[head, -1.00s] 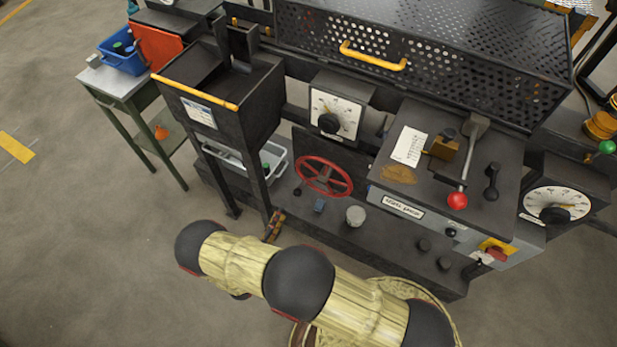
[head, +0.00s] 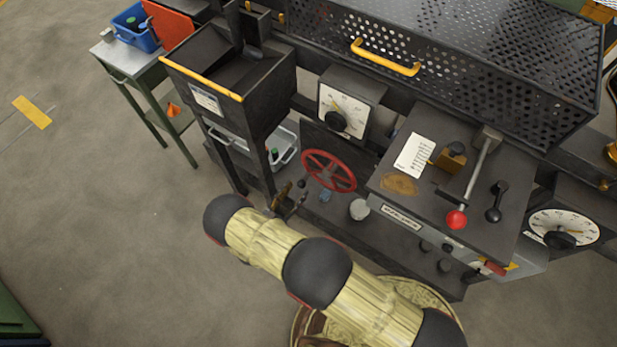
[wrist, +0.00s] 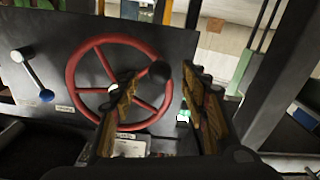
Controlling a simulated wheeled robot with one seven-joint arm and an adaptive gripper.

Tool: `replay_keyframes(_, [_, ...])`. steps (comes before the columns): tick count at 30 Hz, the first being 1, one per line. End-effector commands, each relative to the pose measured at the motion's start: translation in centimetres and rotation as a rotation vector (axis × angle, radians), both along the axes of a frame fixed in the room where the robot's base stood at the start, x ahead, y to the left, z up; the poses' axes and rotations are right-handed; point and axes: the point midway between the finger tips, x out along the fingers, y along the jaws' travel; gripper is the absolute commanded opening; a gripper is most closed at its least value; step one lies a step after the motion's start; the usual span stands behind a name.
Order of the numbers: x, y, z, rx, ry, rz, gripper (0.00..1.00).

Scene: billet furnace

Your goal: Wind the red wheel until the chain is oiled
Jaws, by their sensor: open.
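The red wheel (head: 329,171) stands upright on a dark panel under the white-faced dial. It shows large in the wrist view (wrist: 73,65), with spokes and a black knob (wrist: 160,71) at its right rim. My gripper (head: 287,197) is just left of the wheel in the head view. In the wrist view my open gripper (wrist: 164,84) has its wooden-looking fingers apart, the left one over the wheel's right part and the right one beyond the rim. The knob appears between the fingertips; I cannot tell if they touch it. No chain is clearly visible.
A lever with a blue knob (wrist: 46,96) is left of the wheel. A hopper-like box (head: 205,100) on legs stands left of it, with a grey bin (head: 285,150) below. A console with a red-knobbed lever (head: 456,219) is right. Open floor lies left.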

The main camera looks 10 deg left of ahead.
Motion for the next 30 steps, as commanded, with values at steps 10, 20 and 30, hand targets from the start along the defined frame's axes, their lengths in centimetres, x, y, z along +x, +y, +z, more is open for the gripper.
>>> replay_keyframes(10, [4.8,-2.2,-0.1,-0.002,0.001,-0.005,0.45])
replay_keyframes(20, [6.6,-2.8,0.0,-0.002,0.001,-0.001,0.45])
replay_keyframes(30, [6.5,-2.8,0.0,-0.003,0.001,-0.001,0.36])
